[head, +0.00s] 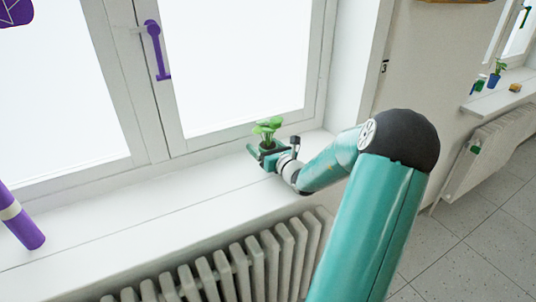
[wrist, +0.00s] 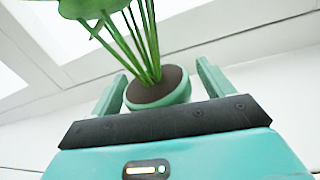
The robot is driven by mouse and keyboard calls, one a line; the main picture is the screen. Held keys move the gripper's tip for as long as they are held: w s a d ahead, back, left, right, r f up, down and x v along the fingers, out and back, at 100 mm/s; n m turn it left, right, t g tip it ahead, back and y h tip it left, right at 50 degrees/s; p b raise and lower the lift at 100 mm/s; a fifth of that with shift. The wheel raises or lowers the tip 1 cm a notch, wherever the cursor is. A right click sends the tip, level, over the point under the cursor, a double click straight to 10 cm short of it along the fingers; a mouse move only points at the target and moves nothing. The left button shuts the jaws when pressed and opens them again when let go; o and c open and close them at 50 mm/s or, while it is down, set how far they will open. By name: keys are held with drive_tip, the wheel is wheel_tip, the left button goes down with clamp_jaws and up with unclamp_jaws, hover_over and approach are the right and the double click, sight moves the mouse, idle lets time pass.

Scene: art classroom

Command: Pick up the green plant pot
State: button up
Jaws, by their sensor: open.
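The green plant pot (wrist: 178,97) holds dark soil and a leafy green plant (wrist: 140,45). In the head view the plant (head: 267,127) stands on the white windowsill (head: 150,218), close to the window, and the pot is mostly hidden by my gripper (head: 262,151). In the wrist view my gripper (wrist: 158,88) is open, with one finger on each side of the pot. A gap shows between the right finger and the pot; the left finger is very close to it, and I cannot tell whether it touches.
A purple cylinder (head: 20,218) leans at the left end of the sill. A radiator (head: 235,268) is below it. The window frame (head: 240,130) is just behind the plant. At the far right, another sill (head: 500,92) holds a blue pot (head: 493,80) with a plant.

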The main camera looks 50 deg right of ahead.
drive_tip(key=shift+c, duration=0.2)
drive_tip(key=c, duration=1.2)
drive_tip(key=shift+r, duration=0.1)
